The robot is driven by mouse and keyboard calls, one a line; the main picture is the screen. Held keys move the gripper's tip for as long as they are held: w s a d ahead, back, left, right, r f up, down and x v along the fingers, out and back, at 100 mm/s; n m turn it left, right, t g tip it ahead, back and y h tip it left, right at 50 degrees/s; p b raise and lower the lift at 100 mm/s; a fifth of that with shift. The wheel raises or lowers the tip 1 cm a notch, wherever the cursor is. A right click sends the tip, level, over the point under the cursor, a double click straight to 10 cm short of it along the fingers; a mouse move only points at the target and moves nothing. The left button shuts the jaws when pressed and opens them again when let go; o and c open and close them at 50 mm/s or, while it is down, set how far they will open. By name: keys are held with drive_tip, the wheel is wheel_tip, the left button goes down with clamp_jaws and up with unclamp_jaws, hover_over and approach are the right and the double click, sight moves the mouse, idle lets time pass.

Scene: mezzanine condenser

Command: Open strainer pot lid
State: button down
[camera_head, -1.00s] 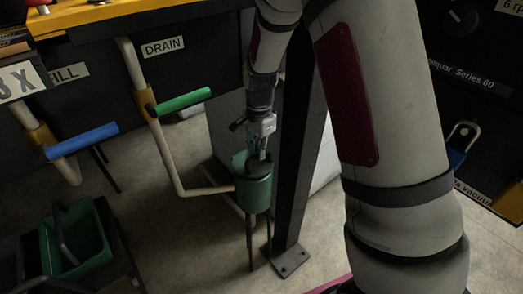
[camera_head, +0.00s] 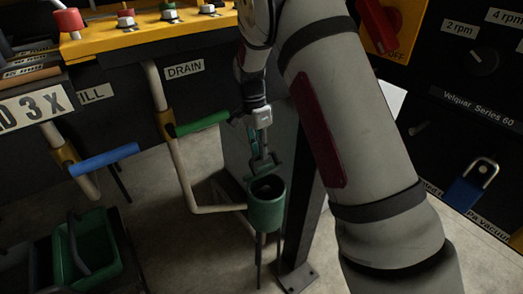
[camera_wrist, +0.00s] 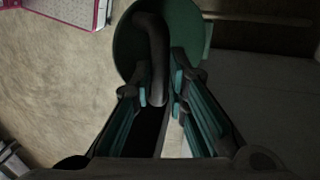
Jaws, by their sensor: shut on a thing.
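The green strainer pot (camera_head: 266,212) stands on thin legs at the end of the drain pipe, right of centre in the head view. Its dark opening shows at the top. In the wrist view the round green lid (camera_wrist: 191,32) fills the top middle, with a dark curved handle (camera_wrist: 155,45) across it. My gripper (camera_head: 263,162) is just above and behind the pot's rim in the head view. In the wrist view my gripper (camera_wrist: 160,92) has its fingers on both sides of the handle's end, shut on it. The lid's hinge and exact tilt are hard to make out.
A dark post (camera_head: 304,190) stands close right of the pot. The pale drain pipe (camera_head: 185,165) with a green lever (camera_head: 202,124) is left, beside a blue lever (camera_head: 104,159). A green bin (camera_head: 88,250) is lower left. A blue padlock (camera_head: 465,192) hangs right.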

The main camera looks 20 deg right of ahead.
drive_tip(key=shift+w+a+f, duration=0.1)
drive_tip(key=shift+f, duration=0.1)
drive_tip(key=c, duration=1.6)
unclamp_jaws()
drive_tip(key=shift+w+f, duration=0.1)
drive_tip(key=shift+f, duration=0.05)
drive_tip(key=shift+o, duration=0.2)
